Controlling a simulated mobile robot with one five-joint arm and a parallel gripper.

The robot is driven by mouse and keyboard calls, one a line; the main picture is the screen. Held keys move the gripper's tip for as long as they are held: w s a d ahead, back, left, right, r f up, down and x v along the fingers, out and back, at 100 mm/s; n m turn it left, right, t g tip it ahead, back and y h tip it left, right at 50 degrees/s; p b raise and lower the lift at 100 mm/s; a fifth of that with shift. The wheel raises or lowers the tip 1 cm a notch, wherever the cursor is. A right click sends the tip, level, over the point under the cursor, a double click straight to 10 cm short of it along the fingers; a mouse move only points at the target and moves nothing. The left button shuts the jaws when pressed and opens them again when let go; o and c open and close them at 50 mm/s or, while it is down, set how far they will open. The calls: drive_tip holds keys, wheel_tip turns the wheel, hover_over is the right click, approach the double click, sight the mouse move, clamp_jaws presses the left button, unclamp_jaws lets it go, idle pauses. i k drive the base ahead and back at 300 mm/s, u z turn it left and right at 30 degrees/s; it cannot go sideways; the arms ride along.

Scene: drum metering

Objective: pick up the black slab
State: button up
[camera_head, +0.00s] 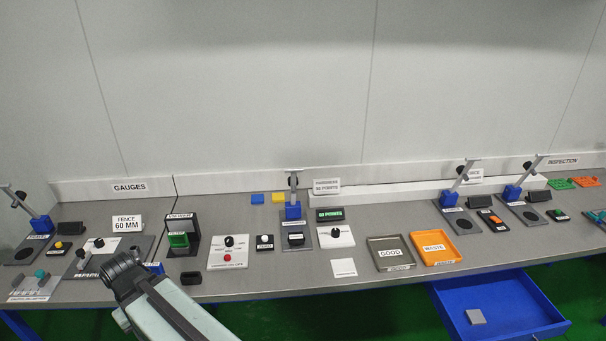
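A small black block (191,277) lies on the grey bench near its front edge, left of a white panel with a black knob. It may be the black slab, but I cannot tell for sure, as other small dark pieces stand on the bench. My gripper (122,265) is at the dark end of my arm, over the left part of the bench, left of this block and apart from it. Its fingers cannot be made out, and nothing is visibly held.
The white knob panel (230,252) and a black stand with a green display (182,235) are close to the block. A grey GOOD tray (374,262) and an orange WASTE tray (456,260) lie further right. An open blue drawer (520,309) holds a grey square piece (476,317).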

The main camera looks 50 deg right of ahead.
sight(295, 237)
drive_tip(key=z, duration=1.55)
